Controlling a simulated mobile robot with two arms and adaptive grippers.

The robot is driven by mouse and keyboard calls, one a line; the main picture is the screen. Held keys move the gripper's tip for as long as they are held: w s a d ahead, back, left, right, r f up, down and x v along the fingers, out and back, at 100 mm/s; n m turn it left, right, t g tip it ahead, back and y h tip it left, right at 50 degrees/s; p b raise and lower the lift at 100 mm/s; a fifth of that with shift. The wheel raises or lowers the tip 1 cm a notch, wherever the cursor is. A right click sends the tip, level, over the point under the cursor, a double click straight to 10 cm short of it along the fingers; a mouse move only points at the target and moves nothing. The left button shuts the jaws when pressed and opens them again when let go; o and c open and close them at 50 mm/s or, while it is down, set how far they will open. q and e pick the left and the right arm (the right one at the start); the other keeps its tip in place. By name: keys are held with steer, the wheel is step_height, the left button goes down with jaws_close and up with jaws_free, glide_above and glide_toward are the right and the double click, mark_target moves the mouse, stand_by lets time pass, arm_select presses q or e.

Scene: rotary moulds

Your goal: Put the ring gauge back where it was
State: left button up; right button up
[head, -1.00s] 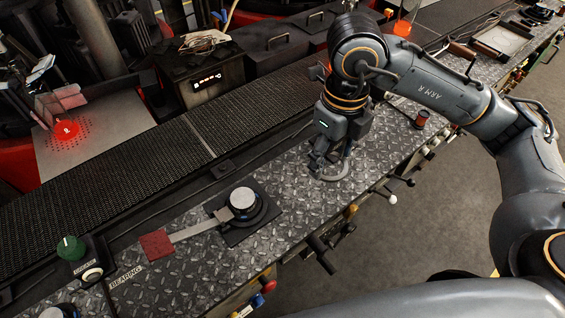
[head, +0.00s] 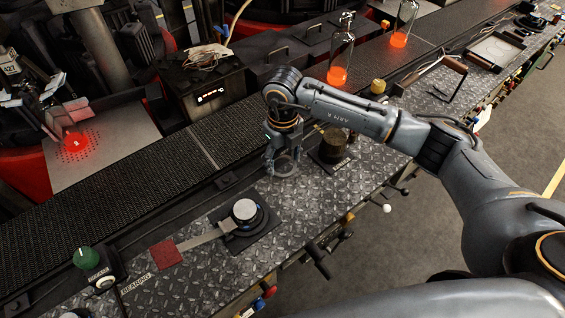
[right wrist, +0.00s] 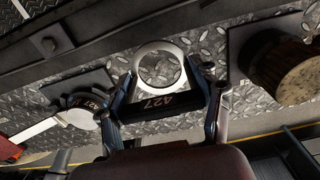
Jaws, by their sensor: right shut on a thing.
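The ring gauge is a bright metal ring (right wrist: 158,45) on a dark block marked 427 (right wrist: 160,103). My right gripper (head: 282,150) is shut on the dark block, with a finger at each side in the right wrist view (right wrist: 163,100). The ring (head: 285,168) shows below the gripper in the head view, over the diamond-plate bench. Whether it touches the plate I cannot tell. To its left, a black pad (head: 262,232) bears a round silver-topped piece (head: 245,210) with a flat metal strip. My left gripper is not in view.
A dark cylinder with a tan top (head: 336,146) stands close right of the gripper. A dark red pad (head: 166,254) and a green knob (head: 86,257) are at the left. Glowing bottles (head: 340,60) stand on the conveyor behind. Bare plate (head: 310,190) lies in front.

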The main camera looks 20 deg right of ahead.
step_height(320, 180, down, 3)
steer(key=shift+f+p, duration=0.1)
steer(key=shift+p, duration=0.25)
steer(key=shift+f+b, duration=0.2)
steer(key=shift+b, duration=0.1)
steer(key=o, duration=1.1)
steer(key=shift+o, duration=0.2)
steer(key=shift+r, duration=0.1)
